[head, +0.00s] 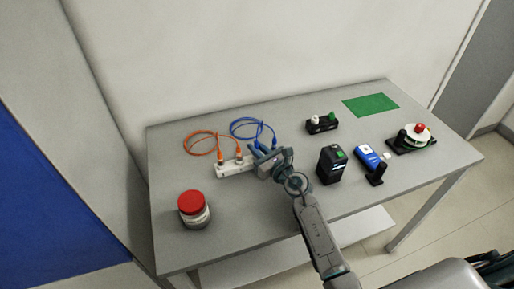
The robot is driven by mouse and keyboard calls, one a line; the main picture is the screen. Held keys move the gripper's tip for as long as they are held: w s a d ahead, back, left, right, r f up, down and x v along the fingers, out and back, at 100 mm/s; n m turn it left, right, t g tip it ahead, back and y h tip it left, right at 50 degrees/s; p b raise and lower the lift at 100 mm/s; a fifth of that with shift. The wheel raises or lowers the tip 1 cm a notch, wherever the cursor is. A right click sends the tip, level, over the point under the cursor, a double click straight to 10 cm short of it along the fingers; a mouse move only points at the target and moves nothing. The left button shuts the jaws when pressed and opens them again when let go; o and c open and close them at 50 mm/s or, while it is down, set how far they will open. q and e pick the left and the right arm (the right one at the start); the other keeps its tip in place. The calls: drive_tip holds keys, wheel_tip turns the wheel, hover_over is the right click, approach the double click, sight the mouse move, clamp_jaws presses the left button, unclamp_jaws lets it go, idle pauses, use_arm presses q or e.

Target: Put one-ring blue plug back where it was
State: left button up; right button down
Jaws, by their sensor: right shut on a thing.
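My right gripper (262,152) reaches in from the lower right and is shut on a blue plug at the end of the blue cable (243,122). The jaws hide most of the plug, and its rings are too small to make out. The gripper is at the right end of the white socket strip (228,169); I cannot tell whether the plug touches the strip. Orange plugs (220,158) of the orange cable (196,135) stand at the strip, left of my gripper. My left gripper is not in view.
Right of my arm stand a black box with a green top (331,165) and a blue device (368,157). A black holder (322,124), a green mat (371,104) and a white reel (417,135) lie farther back and right.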

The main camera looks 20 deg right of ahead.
drive_tip(key=c, duration=1.4)
unclamp_jaws()
drive_tip(key=shift+f, duration=0.1)
drive_tip(key=shift+c, duration=0.2)
drive_tip(key=shift+r+p, duration=0.4)
drive_tip(key=shift+r, duration=0.05)
drive_tip(key=shift+s+r, duration=0.15)
drive_tip(key=shift+r, duration=0.1)
drive_tip(key=b+v, duration=0.1)
drive_tip(key=v, duration=0.9)
drive_tip(key=shift+s+d+f, duration=0.15)
drive_tip(key=shift+s, duration=0.1)
drive_tip(key=shift+s+d, duration=0.2)
drive_tip(key=shift+s, duration=0.4)
